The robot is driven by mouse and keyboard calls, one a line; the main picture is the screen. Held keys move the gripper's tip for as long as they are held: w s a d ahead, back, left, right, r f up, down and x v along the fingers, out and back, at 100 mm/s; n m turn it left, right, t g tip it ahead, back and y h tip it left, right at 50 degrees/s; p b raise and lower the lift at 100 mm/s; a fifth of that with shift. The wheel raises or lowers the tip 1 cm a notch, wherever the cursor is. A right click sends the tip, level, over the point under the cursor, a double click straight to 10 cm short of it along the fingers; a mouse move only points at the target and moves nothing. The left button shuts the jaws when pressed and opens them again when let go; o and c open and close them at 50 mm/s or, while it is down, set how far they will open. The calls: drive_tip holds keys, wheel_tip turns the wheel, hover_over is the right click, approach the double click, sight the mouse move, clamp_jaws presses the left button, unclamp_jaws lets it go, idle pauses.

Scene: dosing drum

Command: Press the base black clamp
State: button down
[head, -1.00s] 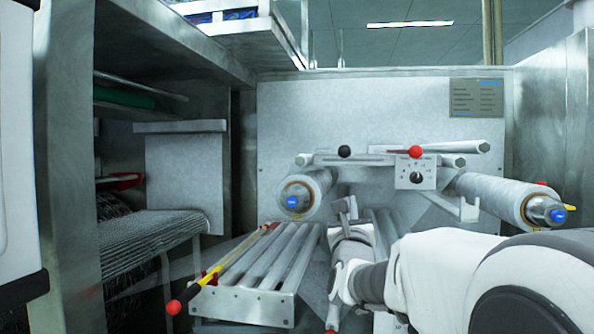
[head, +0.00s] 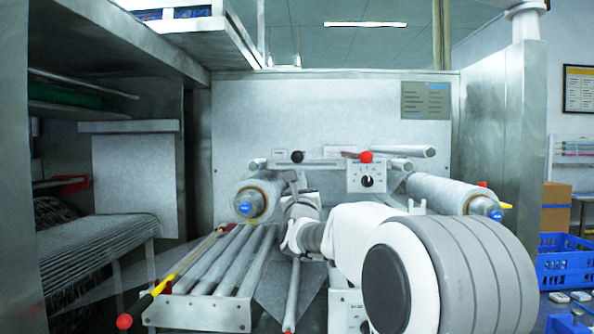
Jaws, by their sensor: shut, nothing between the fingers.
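A black ball knob (head: 297,157), the only black clamp-like part I can make out, sits on the left of the horizontal bar (head: 325,163) of the roller machine. A red ball knob (head: 365,157) sits on the right of the same bar. My gripper (head: 292,177) is shut and empty, pointing away from me and up, just below the black knob in the picture. I cannot tell whether it touches the knob or the bar. My forearm hides part of the machine behind it.
A film roll (head: 257,197) lies left of my gripper and another roll (head: 440,191) to the right. A dial box (head: 367,178) hangs below the red knob. A slatted roller rack (head: 215,270) is below left. A steel post (head: 525,150) and blue crates (head: 563,262) stand right.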

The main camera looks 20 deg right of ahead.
drive_tip(key=shift+a+r, duration=0.15)
drive_tip(key=shift+r, duration=0.7)
wheel_tip(320, 180, up, 17)
drive_tip(key=g+p, duration=0.1)
drive_tip(key=p, duration=1.3)
drive_tip(key=shift+w+d+g+y, duration=0.25)
drive_tip(key=shift+w+g+y, duration=0.15)
drive_tip(key=shift+w, duration=0.05)
wheel_tip(320, 180, down, 7)
drive_tip(key=b, duration=0.6)
drive_tip(key=r+b+v, duration=0.1)
drive_tip(key=b+v, duration=0.1)
drive_tip(key=v, duration=0.7)
drive_tip(key=shift+s+g, duration=0.3)
drive_tip(key=shift+s, duration=0.3)
